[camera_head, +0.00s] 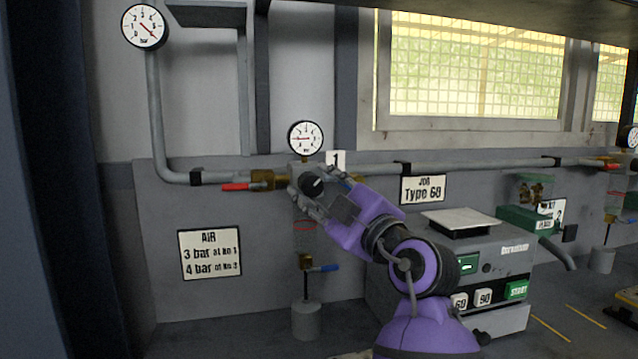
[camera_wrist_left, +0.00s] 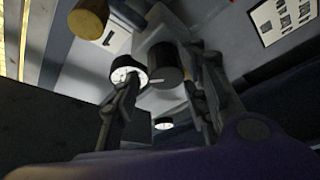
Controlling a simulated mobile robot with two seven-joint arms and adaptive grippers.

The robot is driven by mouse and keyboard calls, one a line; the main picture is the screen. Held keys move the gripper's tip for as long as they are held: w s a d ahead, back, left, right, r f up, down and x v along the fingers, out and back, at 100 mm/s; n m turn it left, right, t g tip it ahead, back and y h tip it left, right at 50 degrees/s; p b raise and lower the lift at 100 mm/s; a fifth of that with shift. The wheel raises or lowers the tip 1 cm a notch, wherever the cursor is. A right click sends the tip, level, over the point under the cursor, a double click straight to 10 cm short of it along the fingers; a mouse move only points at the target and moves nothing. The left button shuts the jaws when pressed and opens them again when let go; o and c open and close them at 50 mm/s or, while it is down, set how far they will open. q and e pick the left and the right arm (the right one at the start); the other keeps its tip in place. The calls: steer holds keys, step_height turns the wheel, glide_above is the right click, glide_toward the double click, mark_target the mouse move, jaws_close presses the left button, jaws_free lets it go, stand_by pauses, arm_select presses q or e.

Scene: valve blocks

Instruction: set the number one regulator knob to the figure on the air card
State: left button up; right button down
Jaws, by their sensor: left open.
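The number one regulator's black knob (camera_head: 311,184) sits on the wall pipe beside a tag marked 1 (camera_head: 335,158). Its small gauge (camera_head: 305,138) stands above, with the red needle pointing left; its figures are too small to read surely. The air card (camera_head: 210,254) reads 3 bar at No.1 and 4 bar at No.2. My left gripper (camera_head: 309,189) is open at the knob. In the left wrist view the knob (camera_wrist_left: 166,64) lies between the two spread fingers (camera_wrist_left: 163,78); I cannot tell whether either touches it. My right gripper is not in view.
A larger gauge (camera_head: 144,26) is at upper left. A job card (camera_head: 423,188) reads Type 60. A grey machine (camera_head: 490,262) with buttons stands right of my arm.

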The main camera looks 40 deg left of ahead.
arm_select(q)
steer(key=shift+c, duration=0.2)
steer(key=c, duration=0.8)
steer(key=shift+r, duration=0.15)
steer(key=shift+c, duration=0.7)
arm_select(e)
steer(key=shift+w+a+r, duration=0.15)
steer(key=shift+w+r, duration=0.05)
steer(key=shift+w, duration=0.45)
